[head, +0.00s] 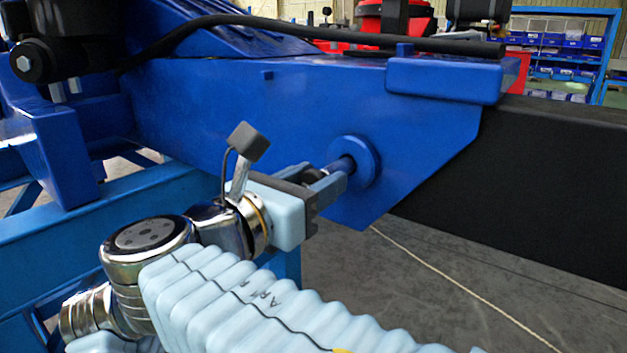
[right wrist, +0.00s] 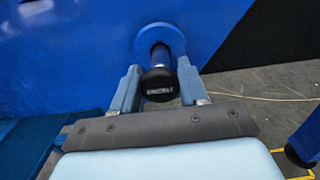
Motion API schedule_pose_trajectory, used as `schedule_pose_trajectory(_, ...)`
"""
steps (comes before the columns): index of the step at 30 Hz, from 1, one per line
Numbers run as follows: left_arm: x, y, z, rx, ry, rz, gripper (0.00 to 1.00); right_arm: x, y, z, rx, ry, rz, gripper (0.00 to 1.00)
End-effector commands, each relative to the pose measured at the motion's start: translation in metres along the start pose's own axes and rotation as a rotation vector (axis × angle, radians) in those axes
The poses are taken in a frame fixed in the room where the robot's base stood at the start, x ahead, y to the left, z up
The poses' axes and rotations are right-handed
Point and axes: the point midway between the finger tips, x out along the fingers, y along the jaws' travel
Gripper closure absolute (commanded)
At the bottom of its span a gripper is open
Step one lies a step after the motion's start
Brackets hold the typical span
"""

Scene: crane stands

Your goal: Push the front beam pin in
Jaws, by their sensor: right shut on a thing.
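The front beam pin (head: 342,165) sticks out of a round blue collar (head: 366,158) on the side of the blue beam (head: 300,110). In the right wrist view the pin (right wrist: 160,84) has a black end facing me, and part of its shaft shows between that end and the collar (right wrist: 160,40). My right gripper (head: 333,177) is shut on the pin, one finger on each side, as the right wrist view (right wrist: 158,78) also shows. The part of the pin inside the collar is hidden. My left gripper is not in view.
A black beam (head: 540,190) runs off to the right behind the blue one. A blue stand rail (head: 130,195) lies at the lower left. A thin pale rope (head: 450,280) lies on the grey floor. Shelves with blue bins (head: 560,60) stand far back.

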Motion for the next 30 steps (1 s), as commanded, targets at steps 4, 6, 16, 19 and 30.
schedule_pose_trajectory(4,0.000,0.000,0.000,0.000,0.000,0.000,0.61,0.000,0.000,0.001,0.000,-0.001,-0.001,1.00)
schedule_pose_trajectory(6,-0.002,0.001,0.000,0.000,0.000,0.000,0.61,0.004,0.000,0.001,0.000,0.000,-0.002,1.00)
schedule_pose_trajectory(16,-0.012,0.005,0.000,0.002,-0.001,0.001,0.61,0.049,0.000,0.002,0.001,-0.001,0.000,1.00)
schedule_pose_trajectory(19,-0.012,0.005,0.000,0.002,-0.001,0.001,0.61,0.050,0.000,0.002,0.002,-0.003,0.000,1.00)
schedule_pose_trajectory(30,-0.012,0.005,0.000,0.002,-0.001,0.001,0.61,0.050,0.000,0.002,0.002,-0.003,-0.001,0.37)
